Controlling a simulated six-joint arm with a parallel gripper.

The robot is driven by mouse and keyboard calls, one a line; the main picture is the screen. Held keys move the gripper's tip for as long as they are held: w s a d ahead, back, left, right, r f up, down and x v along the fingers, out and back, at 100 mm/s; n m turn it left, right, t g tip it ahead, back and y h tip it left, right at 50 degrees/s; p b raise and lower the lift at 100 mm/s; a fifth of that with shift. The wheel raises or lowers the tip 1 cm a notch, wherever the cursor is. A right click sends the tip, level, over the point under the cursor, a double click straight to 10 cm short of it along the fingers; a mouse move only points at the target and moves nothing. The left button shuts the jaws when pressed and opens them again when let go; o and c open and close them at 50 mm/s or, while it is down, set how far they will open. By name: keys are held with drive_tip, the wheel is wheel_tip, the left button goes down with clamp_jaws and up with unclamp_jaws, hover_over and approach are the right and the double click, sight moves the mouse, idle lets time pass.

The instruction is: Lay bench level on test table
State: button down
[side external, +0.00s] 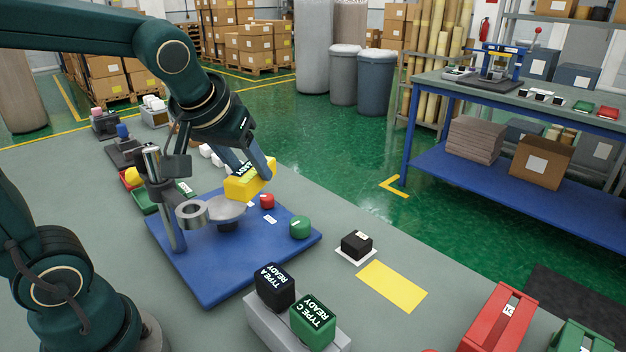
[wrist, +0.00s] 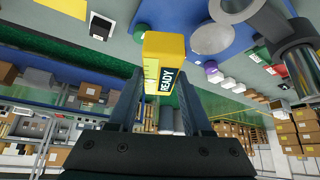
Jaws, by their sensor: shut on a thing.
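My gripper (side external: 252,168) is shut on a yellow block (side external: 243,187) and holds it above the blue base plate. In the wrist view the yellow block (wrist: 163,48) sits between the two fingertips (wrist: 160,88), with a dark READY label facing the camera. I cannot tell for certain that this block is the bench level. A round grey disc (side external: 226,207), likely the test table, stands on the blue base; it also shows in the wrist view (wrist: 212,38). The block is close to the disc in the side view, but appears apart from it.
A metal ring on a post (side external: 193,213) stands beside the disc. Green (side external: 300,227) and red (side external: 267,201) knobs are on the blue base (side external: 210,285). A stand (side external: 268,325) holds TYPE A and TYPE C blocks. A yellow mat (side external: 392,287) is clear.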

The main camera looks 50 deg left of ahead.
drive_tip(key=a+f+n+g+y, duration=0.2)
drive_tip(key=a+n+g, duration=0.3)
drive_tip(key=a+n, duration=0.6)
drive_tip(key=shift+w+a+n+g+y, duration=0.15)
drive_tip(key=shift+w+n+g+y, duration=0.2)
drive_tip(key=shift+n+y, duration=0.5)
drive_tip(key=shift+s, duration=0.1)
drive_tip(key=shift+f, duration=2.45)
drive_tip(key=shift+f, duration=1.4)
drive_tip(key=shift+c, duration=1.3)
unclamp_jaws()
